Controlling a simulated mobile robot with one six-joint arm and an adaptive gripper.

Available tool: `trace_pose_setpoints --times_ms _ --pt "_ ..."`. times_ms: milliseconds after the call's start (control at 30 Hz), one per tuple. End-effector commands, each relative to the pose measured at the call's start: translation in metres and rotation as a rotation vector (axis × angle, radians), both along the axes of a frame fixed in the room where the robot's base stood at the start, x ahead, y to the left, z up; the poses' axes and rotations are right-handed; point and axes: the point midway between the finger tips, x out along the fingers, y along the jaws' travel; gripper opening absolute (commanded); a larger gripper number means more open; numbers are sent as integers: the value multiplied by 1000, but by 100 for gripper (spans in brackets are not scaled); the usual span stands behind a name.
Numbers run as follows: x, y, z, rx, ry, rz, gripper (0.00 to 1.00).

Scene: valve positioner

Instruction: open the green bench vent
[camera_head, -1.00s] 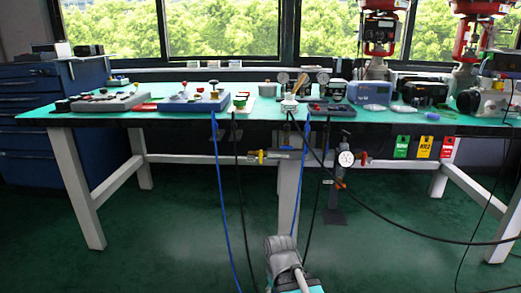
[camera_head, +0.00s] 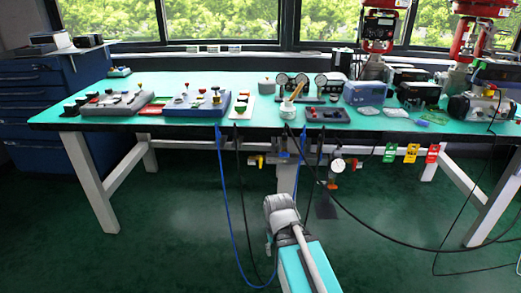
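A white panel (camera_head: 248,113) with green knobs (camera_head: 241,103) stands on the teal bench (camera_head: 345,132), a little left of its middle. Green parts also show on the grey control boxes to its left. At this size I cannot tell which green part is the bench vent, or whether it is open. Below the bench's front edge are a small yellow-handled valve (camera_head: 254,160) and a round white gauge (camera_head: 337,166) with a red fitting. My arm rises at the bottom middle, in front of the bench and apart from it. I cannot make out my gripper's fingers.
Blue and black hoses (camera_head: 226,205) hang from the bench to the floor near my arm. Green, yellow and red tags (camera_head: 411,153) hang at the front edge. A blue drawer cabinet (camera_head: 30,105) stands at left. The green floor in front is mostly clear.

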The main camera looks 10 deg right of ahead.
Motion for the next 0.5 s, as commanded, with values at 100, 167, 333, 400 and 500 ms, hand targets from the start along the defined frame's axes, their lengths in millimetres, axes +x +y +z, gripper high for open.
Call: trace_pose_setpoints --times_ms 100,167,333,400,500 --pt "0 0 14 0 0 0 49" --pt "0 0 15 0 0 0 49" --pt "0 0 16 0 0 0 49" --pt "0 0 15 0 0 0 49" --pt "0 0 15 0 0 0 49"
